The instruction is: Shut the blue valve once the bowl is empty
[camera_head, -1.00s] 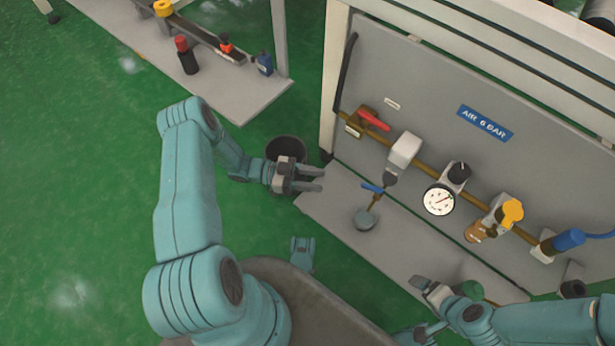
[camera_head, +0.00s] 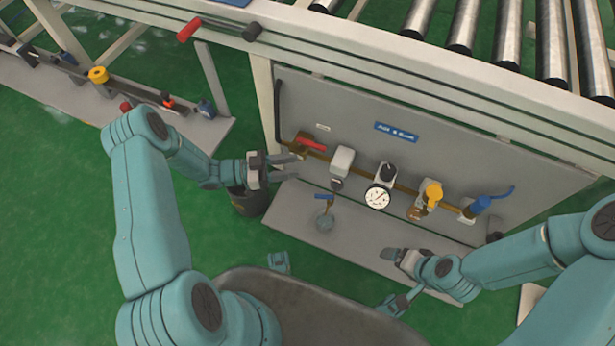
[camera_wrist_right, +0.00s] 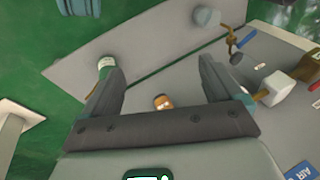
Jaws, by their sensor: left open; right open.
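The small blue-handled valve (camera_head: 324,197) sits on the drain under the white filter unit (camera_head: 342,160), whose grey bowl (camera_head: 336,184) hangs below it. I cannot tell whether that bowl holds liquid. A grey round cup (camera_head: 325,222) is below the valve. The valve (camera_wrist_right: 240,44) and cup (camera_wrist_right: 206,16) also show in the right wrist view. My left gripper (camera_head: 296,169) is open and empty, left of the filter and apart from the valve. My right gripper (camera_head: 386,262) is open over the lower shelf; its spread fingers show in the wrist view (camera_wrist_right: 160,72), with nothing between them.
The grey panel (camera_head: 300,95) carries a red-handled valve (camera_head: 311,145), a gauge (camera_head: 377,198), an orange-topped unit (camera_head: 432,193) and a blue fitting (camera_head: 480,205). A black bin (camera_head: 247,202) stands left of the shelf (camera_head: 290,210). A conveyor (camera_head: 465,25) is above.

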